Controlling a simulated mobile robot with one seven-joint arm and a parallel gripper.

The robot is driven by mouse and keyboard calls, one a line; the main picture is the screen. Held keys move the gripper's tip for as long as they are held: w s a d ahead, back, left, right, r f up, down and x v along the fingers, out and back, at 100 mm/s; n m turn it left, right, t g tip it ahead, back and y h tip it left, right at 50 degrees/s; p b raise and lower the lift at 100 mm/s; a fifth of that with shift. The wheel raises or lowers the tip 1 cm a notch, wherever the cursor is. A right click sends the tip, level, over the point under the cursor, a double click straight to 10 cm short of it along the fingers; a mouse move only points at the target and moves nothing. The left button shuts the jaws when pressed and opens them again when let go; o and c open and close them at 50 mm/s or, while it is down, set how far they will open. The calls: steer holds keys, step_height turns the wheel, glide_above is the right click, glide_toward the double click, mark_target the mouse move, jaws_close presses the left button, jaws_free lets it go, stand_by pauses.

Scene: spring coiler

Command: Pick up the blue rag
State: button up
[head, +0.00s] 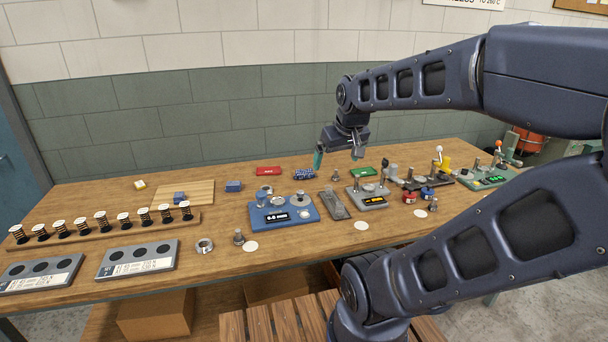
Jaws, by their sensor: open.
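My gripper (338,157) hangs above the back middle of the wooden bench, its two fingers apart and nothing visible between them. Its left finger has a teal part. A small, lumpy blue item with pale marks (304,174) lies on the bench below and left of the gripper; it may be the blue rag, but it is too small to be sure. A small blue block-like item (233,186) lies further left. Another blue item (179,197) sits on a light wooden board (200,188). Neither can be clearly told as cloth.
A red item (268,171) and a green item (364,172) lie beside the lumpy blue item. A blue scale (285,213) and a grey device (367,199) stand in front. A spring rack (100,228) is at left.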

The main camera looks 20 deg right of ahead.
steer(key=w+d+f+n+t, duration=0.1)
steer(key=w+f+n, duration=0.2)
steer(key=w, duration=0.4)
steer(key=w+d+f+n, duration=0.1)
steer(key=w+f+n, duration=0.1)
steer(key=w, duration=0.5)
steer(key=n+t+h, duration=0.3)
steer(key=n+t, duration=0.4)
steer(key=n, duration=1.8)
glide_toward(304, 169)
steer(key=shift+w+d+f, duration=0.1)
steer(key=shift+d+f, duration=0.05)
steer(key=shift+d, duration=0.35)
steer(key=shift+w+d+f, duration=0.1)
steer(key=shift+d+f, duration=0.1)
steer(key=shift+d, duration=0.3)
steer(key=n, duration=0.1)
steer(key=w+a+n+y, duration=0.1)
steer(key=shift+f+n, duration=0.15)
steer(key=shift+n, duration=0.25)
steer(key=shift+x, duration=5.4)
steer(key=shift+d, duration=0.1)
steer(key=c, duration=1)
steer(key=shift+c, duration=0.3)
